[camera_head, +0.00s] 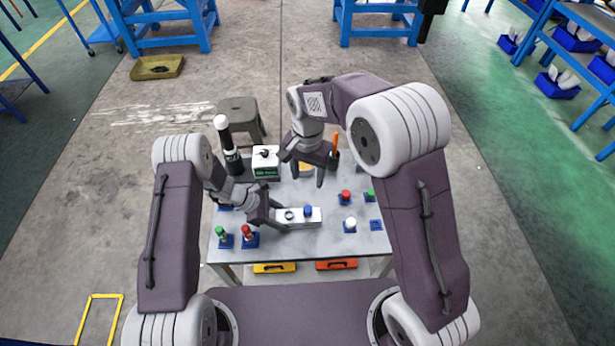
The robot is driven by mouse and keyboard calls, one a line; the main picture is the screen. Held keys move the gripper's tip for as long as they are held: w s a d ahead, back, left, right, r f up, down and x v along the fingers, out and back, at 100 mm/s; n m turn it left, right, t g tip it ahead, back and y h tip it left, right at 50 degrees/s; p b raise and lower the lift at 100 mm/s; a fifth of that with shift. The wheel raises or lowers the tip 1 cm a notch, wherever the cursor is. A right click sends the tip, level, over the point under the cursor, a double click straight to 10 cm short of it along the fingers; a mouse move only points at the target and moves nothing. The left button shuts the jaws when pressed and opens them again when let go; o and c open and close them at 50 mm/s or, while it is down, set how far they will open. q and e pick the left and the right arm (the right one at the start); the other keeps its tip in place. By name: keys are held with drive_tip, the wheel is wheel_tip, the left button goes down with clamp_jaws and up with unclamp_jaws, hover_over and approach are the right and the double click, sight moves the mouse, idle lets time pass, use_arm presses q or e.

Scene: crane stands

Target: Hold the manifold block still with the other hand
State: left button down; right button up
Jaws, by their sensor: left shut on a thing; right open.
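The manifold block (299,224) is a light grey bar lying on the work table (330,246) near its middle. A dark ring (289,215) and a blue cap (308,211) sit on its top. My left gripper (281,216) is at the block's left end and is shut on it, with the fingertips partly hard to make out. My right gripper (305,178) is open and empty, behind the block toward the table's far side. A yellow-orange item (306,168) shows partly behind its fingers.
Red (346,196), white (350,224) and green caps stand on blue pads at right; green (220,232) and red (247,232) ones at front left. A white box (266,163), a black-and-white cylinder (228,145) and an orange-handled tool (336,143) stand at the back.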

use_arm(q)
drive_tip(key=c, duration=0.6)
unclamp_jaws()
drive_tip(key=shift+o, duration=0.2)
drive_tip(key=v, duration=1.2)
